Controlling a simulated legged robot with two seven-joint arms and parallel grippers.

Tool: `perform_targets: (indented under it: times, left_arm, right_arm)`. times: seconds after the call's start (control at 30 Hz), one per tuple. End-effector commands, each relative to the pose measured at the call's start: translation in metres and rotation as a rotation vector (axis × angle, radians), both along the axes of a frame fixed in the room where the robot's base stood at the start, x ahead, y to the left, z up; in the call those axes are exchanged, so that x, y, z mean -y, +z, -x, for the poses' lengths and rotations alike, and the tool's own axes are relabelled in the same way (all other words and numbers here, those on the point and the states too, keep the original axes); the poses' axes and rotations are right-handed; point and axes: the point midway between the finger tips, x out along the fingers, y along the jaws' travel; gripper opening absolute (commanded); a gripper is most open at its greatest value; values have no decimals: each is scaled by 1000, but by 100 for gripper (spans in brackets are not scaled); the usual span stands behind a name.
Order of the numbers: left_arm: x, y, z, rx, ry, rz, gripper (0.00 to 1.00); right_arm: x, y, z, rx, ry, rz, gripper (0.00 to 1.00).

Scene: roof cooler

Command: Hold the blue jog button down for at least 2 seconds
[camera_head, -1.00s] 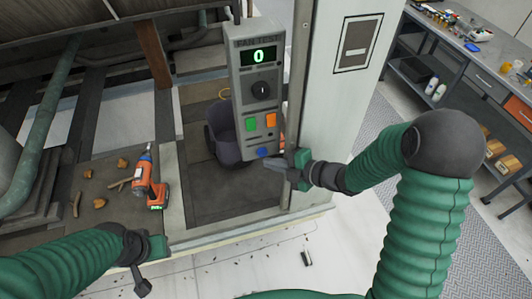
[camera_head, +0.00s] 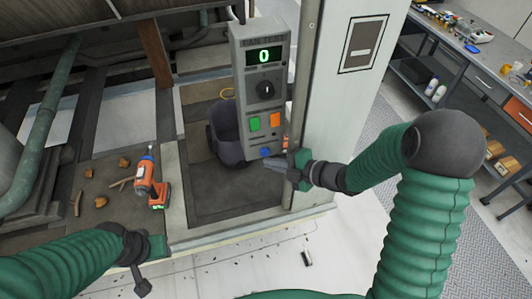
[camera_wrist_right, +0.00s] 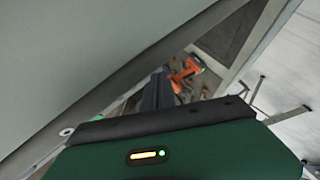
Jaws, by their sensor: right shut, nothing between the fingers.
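The grey fan test box (camera_head: 240,100) hangs in front of the opening, with a lit display (camera_head: 264,55) reading 0. The blue jog button (camera_head: 265,152) is at the bottom of its face, below the green button (camera_head: 254,124) and the orange button (camera_head: 275,120). My right gripper (camera_head: 268,162) is shut and empty, its tips just below and beside the blue button; I cannot tell whether they touch it. In the wrist view its dark fingers (camera_wrist_right: 158,92) point forward, and the button is not visible. My left gripper (camera_head: 142,287) hangs at lower left, away from the box; its jaw state is unclear.
A dark bucket (camera_head: 228,135) stands behind the box. An orange drill (camera_head: 150,183) lies to the left, also in the wrist view (camera_wrist_right: 187,74). A pale post (camera_head: 345,110) stands right of the box. A workbench (camera_head: 470,60) is at far right.

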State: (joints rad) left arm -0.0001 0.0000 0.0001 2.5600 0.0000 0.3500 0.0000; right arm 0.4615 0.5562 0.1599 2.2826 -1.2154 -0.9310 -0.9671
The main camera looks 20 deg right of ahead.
Motion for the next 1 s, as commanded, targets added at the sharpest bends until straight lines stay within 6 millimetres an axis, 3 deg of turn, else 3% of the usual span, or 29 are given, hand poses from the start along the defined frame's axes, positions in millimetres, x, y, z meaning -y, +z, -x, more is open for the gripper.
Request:
perform_targets:
  times: [1.0]
  left_arm:
    - [0,1,0,0,0,0,36]
  right_arm:
    - [8,1,-12,1,-2,-1,0]
